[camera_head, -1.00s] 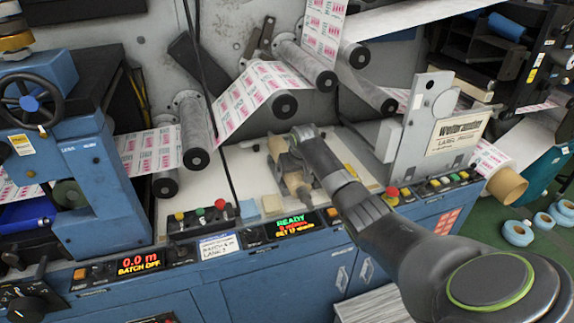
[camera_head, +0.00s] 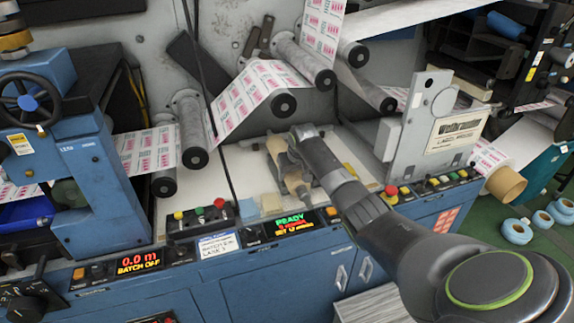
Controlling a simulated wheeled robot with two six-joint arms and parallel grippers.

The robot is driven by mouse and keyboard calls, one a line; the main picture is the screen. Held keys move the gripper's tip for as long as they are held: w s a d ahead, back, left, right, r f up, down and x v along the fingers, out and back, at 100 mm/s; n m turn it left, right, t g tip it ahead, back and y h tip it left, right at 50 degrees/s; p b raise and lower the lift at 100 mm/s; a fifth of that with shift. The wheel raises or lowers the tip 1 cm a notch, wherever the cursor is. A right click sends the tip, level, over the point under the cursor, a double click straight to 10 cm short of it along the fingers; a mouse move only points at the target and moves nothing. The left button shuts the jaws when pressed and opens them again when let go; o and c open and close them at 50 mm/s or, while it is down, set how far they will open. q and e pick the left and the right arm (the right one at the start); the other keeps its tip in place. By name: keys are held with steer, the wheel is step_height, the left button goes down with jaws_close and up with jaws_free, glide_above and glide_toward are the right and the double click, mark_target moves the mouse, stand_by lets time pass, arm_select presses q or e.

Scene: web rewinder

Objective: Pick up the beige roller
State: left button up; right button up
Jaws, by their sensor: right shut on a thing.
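The beige roller (camera_head: 277,149) is a slim tan cylinder above the white worktop, in the middle of the view. My right arm comes in from the lower right, and my right gripper (camera_head: 290,160) is at the roller, shut on it. The wrist hides part of the roller and most of the fingers. A grey end of the roller or its shaft (camera_head: 303,191) shows just below the gripper. I cannot tell how far the roller is off the worktop. My left gripper is not in view.
Dark grey web rollers (camera_head: 304,62) carry printed label web above the worktop (camera_head: 235,165). A control strip with buttons and a READY display (camera_head: 293,222) runs along the front edge. A grey upright plate (camera_head: 424,125) stands to the right. A blue handwheel unit (camera_head: 85,165) stands left.

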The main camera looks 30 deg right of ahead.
steer(key=shift+w+r, duration=0.1)
steer(key=shift+r, duration=0.15)
steer(key=shift+r, duration=0.1)
step_height(320, 180, up, 6)
steer(key=shift+r+b, duration=0.15)
steer(key=shift+b, duration=0.8)
steer(key=s+a+b, duration=0.1)
steer(key=s+a, duration=0.1)
steer(key=s, duration=0.7)
steer(key=s+a, duration=0.2)
steer(key=s, duration=0.8)
steer(key=shift+s+a+b, duration=0.25)
steer(key=shift+a+b, duration=0.05)
steer(key=shift+b, duration=0.1)
steer(key=shift+r, duration=0.2)
